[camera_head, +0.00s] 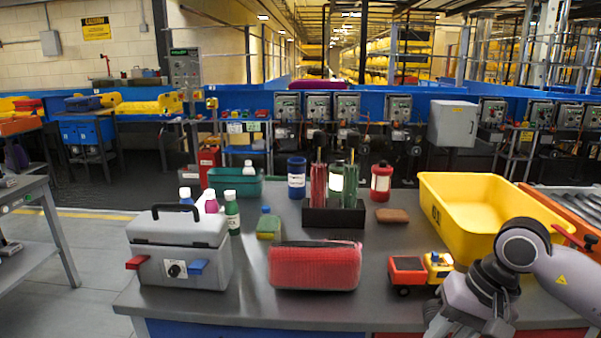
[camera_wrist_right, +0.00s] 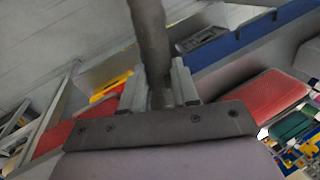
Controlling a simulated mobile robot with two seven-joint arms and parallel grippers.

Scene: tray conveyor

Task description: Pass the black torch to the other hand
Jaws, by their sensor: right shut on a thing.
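The black torch (camera_wrist_right: 150,40) is a dark cylinder in the right wrist view, running from between the fingers up to the top edge of the picture. My right gripper (camera_wrist_right: 159,92) is shut on its lower end. In the head view my right arm comes down at the lower right, in front of the table edge. The torch itself does not show there. My left gripper is in neither view.
The grey table (camera_head: 245,300) holds a grey toolbox (camera_head: 180,262), a red mesh case (camera_head: 315,266), a toy truck (camera_head: 410,270), a dark holder (camera_head: 333,217) with upright tools, several bottles and a yellow bin (camera_head: 470,215). Room is free along the front edge.

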